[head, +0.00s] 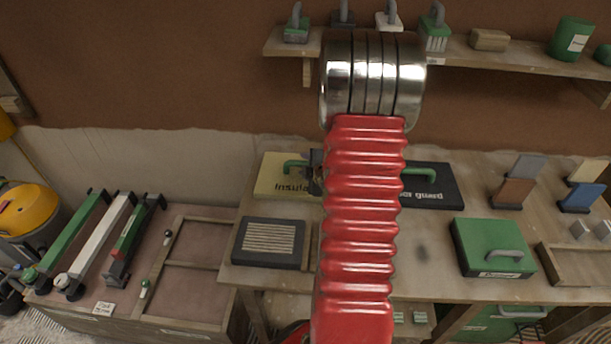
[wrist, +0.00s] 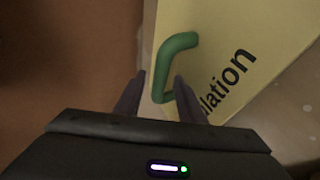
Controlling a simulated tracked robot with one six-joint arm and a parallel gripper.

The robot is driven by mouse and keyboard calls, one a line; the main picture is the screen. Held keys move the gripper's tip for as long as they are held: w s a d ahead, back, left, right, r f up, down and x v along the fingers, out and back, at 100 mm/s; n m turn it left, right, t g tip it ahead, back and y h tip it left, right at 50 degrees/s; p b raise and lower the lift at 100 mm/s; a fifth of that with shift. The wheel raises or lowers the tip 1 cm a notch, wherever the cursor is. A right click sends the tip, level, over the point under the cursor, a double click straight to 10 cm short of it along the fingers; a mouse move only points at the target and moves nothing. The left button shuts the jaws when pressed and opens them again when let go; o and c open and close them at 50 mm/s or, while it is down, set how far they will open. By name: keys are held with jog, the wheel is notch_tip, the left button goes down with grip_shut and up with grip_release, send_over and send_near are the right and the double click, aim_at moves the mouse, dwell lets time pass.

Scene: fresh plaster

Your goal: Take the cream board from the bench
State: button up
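The cream board (head: 272,185) lies on the bench (head: 398,250) at its back left, with a green handle (head: 294,166) and dark lettering beginning "Insula". Its right part is hidden behind my red arm. In the wrist view the cream board (wrist: 268,40) fills the upper right, with lettering ending "lation". My gripper (wrist: 160,82) is open, its two dark fingers on either side of the near end of the green handle (wrist: 165,68). I cannot tell whether they touch it. In the head view my gripper is mostly hidden behind the arm.
A black board (head: 432,190) with a green handle lies to the right. A dark ridged pad (head: 268,242) and a green case (head: 492,248) sit nearer the front. A shelf (head: 475,56) with tools hangs above. A low table with levels (head: 95,240) stands left.

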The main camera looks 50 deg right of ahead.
grip_shut()
dwell(0.4)
jog(key=shift+r, duration=0.1)
notch_tip(320, 180, up, 10)
dwell(0.9)
dwell(0.4)
